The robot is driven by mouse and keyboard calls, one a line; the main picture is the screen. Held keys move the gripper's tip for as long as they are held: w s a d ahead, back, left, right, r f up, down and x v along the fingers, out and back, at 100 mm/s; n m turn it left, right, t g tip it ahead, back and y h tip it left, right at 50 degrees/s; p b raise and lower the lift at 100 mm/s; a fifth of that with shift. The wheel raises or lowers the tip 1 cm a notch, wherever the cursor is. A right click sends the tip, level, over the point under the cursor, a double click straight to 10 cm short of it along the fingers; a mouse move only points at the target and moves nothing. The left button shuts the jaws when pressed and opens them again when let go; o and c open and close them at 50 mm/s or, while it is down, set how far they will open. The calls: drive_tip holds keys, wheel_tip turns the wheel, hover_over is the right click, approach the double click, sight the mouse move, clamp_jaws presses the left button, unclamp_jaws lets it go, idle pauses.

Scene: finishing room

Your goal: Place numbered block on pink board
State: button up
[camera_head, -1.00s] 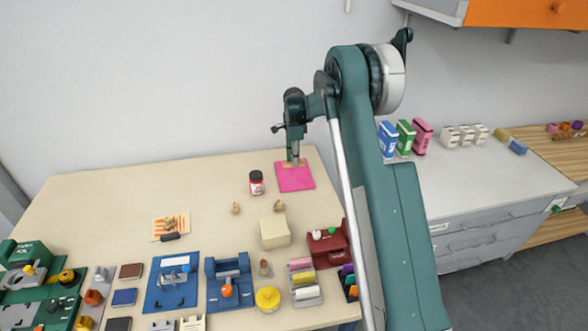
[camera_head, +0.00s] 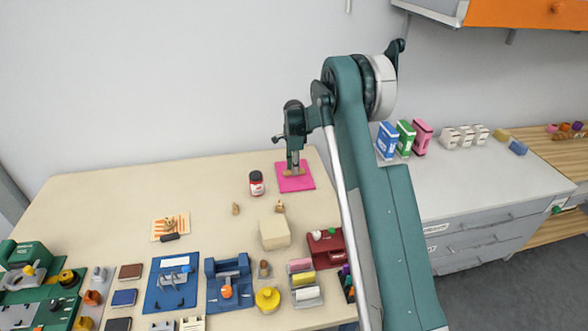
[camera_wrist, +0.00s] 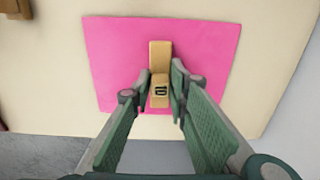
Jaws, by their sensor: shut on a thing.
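The numbered block (camera_wrist: 160,58) is a tan wooden piece with a dark "10" on its near end, seen in the wrist view. My gripper (camera_wrist: 160,92) is shut on it, with one finger on each side. The pink board (camera_wrist: 210,60) lies flat on the table, and the block is over its middle. In the head view my gripper (camera_head: 292,172) is over the pink board (camera_head: 296,184) at the table's back right. I cannot tell whether the block touches the board.
A red-labelled jar (camera_head: 256,183) stands left of the pink board. Two small wooden pieces (camera_head: 236,209) (camera_head: 280,206) and a cream block (camera_head: 274,233) are nearer the front. The table's back left is clear.

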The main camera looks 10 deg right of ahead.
drive_tip(key=shift+f, duration=0.1)
drive_tip(key=o, duration=0.9)
wheel_tip(320, 180, up, 12)
drive_tip(key=shift+r, duration=0.15)
idle(0.5)
idle(0.6)
